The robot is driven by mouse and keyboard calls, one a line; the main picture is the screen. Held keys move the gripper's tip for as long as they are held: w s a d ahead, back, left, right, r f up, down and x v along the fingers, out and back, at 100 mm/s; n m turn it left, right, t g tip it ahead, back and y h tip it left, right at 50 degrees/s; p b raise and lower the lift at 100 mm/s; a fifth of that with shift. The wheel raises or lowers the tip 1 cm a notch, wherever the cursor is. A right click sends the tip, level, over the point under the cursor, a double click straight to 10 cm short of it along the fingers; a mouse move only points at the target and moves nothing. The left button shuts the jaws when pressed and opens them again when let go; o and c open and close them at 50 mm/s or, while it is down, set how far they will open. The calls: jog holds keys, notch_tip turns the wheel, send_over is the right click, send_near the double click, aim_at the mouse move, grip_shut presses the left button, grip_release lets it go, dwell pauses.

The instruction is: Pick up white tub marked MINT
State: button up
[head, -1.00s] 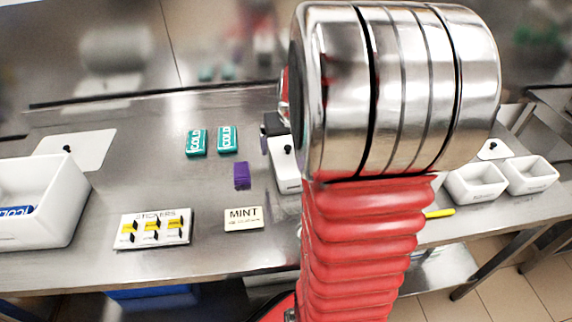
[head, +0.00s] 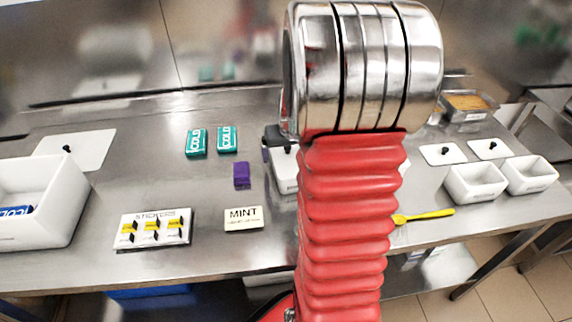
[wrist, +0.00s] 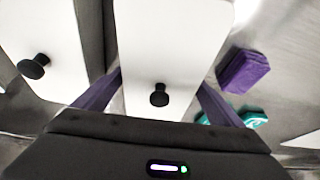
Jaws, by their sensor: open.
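A white piece with a black knob (head: 285,172), perhaps a lidded tub, stands mid-table, partly hidden by my arm in the head view. No marking is readable on it. In the wrist view a white lid (wrist: 172,45) with a black knob lies between the two purple fingers of my open gripper (wrist: 159,80). I cannot tell whether the fingers touch it. In the head view my gripper (head: 272,140) shows only in part, beside the arm at the white piece. A flat white card reading MINT (head: 243,218) lies near the table's front edge.
A purple block (head: 241,175), two teal COLD packs (head: 196,141) and a STICKERS board (head: 153,229) lie left. A white bin (head: 35,225) stands far left. Two white tubs (head: 476,183), loose lids (head: 443,153) and a yellow utensil (head: 424,215) are right. Another knobbed white lid (wrist: 60,50) is close by.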

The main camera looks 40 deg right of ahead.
jog(key=shift+x, duration=1.15)
jog(key=shift+c, duration=0.2)
jog(key=c, duration=1.5)
